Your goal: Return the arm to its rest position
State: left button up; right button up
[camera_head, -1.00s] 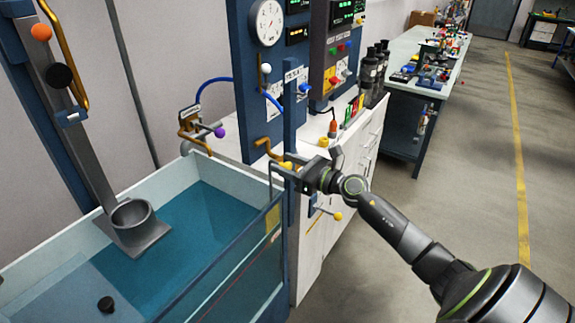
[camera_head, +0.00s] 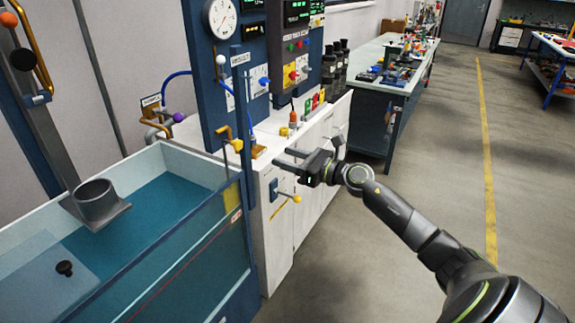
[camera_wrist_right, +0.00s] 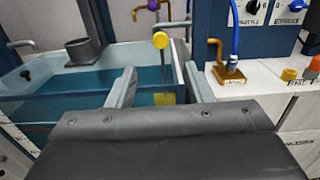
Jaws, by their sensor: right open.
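My right gripper (camera_head: 287,160) is open and empty in the head view, in front of the white cabinet and apart from the pump panel. In the right wrist view its two fingers (camera_wrist_right: 160,88) stand apart, with nothing between them. My right arm reaches in from the lower right. My left gripper is not in view.
A glass-walled water tank (camera_head: 215,255) with a grey cup (camera_head: 97,203) stands at the left. A blue gauge panel (camera_head: 205,80) rises behind the white cabinet (camera_head: 315,150). A lever with a yellow knob (camera_head: 296,198) juts from the cabinet. The floor at right is clear.

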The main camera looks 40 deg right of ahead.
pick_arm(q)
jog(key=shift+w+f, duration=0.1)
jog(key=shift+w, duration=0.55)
pick_arm(e)
jog(key=shift+s+d+f, duration=0.1)
jog(key=shift+s+d, duration=0.1)
jog(key=shift+s, duration=0.05)
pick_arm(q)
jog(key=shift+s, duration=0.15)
pick_arm(e)
jog(key=shift+s, duration=0.1)
